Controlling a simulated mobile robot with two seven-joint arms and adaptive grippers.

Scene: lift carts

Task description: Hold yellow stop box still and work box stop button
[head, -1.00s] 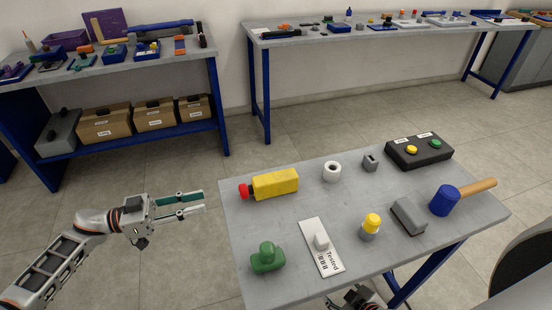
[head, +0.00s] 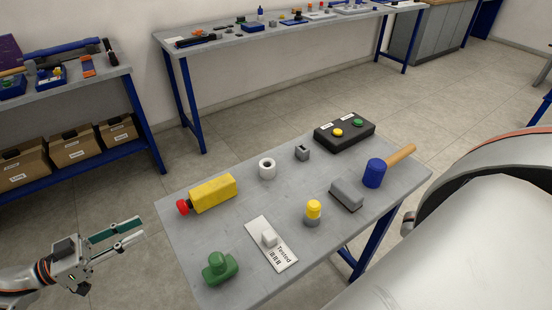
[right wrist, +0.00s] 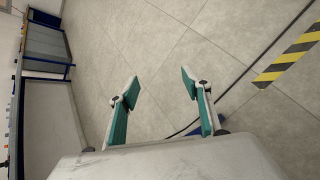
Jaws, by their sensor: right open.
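The yellow stop box (head: 213,193) lies on the grey table near its left edge. Its red stop button (head: 183,207) sticks out of its left end. My left gripper (head: 128,234) is left of the table, apart from the box, with its two green-padded fingers spread and nothing between them. My right gripper (right wrist: 160,92) shows in the right wrist view, open and empty, with floor behind it. In the head view the right gripper is not visible; a large white part of my own body fills the lower right.
On the grey table (head: 195,245) stand a green knob-shaped block (head: 220,268), a white tag plate (head: 282,256), a yellow-topped piece (head: 313,210), a white ring (head: 267,168), a blue mallet (head: 375,173) and a black two-button box (head: 345,131). Benches stand behind.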

